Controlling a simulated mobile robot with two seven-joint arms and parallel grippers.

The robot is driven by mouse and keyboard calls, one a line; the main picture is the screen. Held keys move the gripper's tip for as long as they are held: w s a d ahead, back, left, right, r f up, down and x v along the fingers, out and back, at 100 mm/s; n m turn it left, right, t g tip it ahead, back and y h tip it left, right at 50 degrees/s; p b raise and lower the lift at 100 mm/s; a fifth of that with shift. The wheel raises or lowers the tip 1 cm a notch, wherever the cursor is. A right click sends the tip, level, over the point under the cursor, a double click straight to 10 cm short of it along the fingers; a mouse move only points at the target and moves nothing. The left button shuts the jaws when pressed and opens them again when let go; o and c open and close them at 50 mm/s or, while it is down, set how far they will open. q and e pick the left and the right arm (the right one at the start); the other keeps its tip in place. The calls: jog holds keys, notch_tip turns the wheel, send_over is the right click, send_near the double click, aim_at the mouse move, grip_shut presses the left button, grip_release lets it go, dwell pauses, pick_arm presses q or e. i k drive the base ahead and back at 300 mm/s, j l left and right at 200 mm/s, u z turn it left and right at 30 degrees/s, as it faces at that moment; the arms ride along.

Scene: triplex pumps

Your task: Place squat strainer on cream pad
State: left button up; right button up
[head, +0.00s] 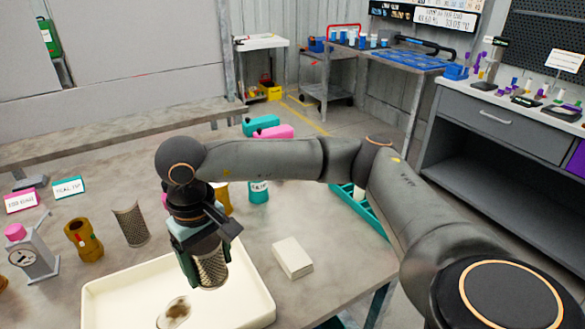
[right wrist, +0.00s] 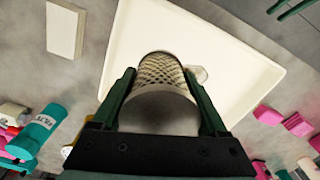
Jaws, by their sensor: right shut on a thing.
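My right gripper (head: 205,250) is shut on a metal mesh strainer (head: 211,270), which I take to be the squat one. It hangs over the cream tray. In the right wrist view the mesh strainer (right wrist: 160,72) sits between the two green fingers (right wrist: 160,100), with a smooth grey end toward the camera. The cream pad (head: 292,258) lies flat on the table, right of the tray and apart from the strainer; its top looks bare. It also shows at the upper left in the right wrist view (right wrist: 66,28). My left gripper is not in view.
The cream tray (head: 110,301) holds a brown stain. A taller mesh strainer (head: 131,223), a brass fitting (head: 83,240) and a gauge (head: 35,255) stand to the left. A teal bottle (head: 259,191) and teal crate (head: 360,214) are behind the pad. Bare table surrounds the pad.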

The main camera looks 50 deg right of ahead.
aim_at(292, 254)
jog(key=k+l+u, duration=0.1)
jog(key=l+u, duration=0.15)
jog(key=l, duration=0.2)
jog(key=k+l+u, duration=0.3)
jog(key=l, duration=0.15)
jog(key=k+l+u, duration=0.1)
jog(key=l+u, duration=0.15)
jog(key=l, duration=0.2)
jog(key=k+l+u, duration=0.25)
jog(key=l, duration=0.1)
